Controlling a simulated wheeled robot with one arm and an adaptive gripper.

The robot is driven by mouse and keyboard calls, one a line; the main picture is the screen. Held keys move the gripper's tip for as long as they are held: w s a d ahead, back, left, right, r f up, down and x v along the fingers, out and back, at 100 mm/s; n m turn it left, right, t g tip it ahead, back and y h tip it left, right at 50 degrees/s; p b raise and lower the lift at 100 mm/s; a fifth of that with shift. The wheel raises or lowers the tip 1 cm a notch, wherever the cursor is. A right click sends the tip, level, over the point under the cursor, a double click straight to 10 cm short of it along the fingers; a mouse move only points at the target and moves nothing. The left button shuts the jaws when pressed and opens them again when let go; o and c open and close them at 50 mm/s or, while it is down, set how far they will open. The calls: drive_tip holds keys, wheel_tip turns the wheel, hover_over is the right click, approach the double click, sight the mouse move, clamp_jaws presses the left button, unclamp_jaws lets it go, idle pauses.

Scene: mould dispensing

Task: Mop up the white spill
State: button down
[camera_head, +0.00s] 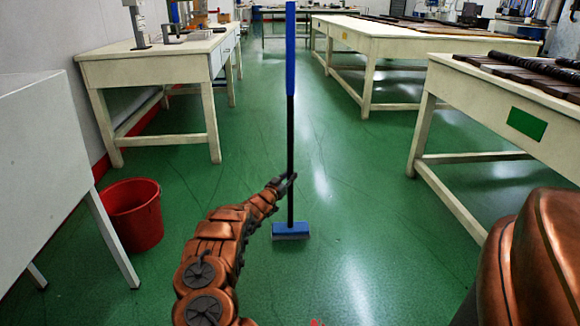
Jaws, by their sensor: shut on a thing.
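A mop (290,140) stands upright on the green floor, with a blue upper handle, a black lower pole and a flat blue head with a pale underside. My gripper (288,182) is shut on its black pole, above the head. The head rests on or just above the floor; I cannot tell which. I cannot make out a distinct white spill; the pale streaks on the floor look like light reflections.
A red bucket (133,214) stands on the left, near a grey-white table (40,130). Cream workbenches line the left (150,70) and the right (385,45), with another at the near right (500,105). The green floor (350,190) between them is clear.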

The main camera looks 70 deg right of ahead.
sight(289, 167)
drive_tip(key=shift+r+p, duration=1.15)
drive_tip(key=shift+r, duration=1.1)
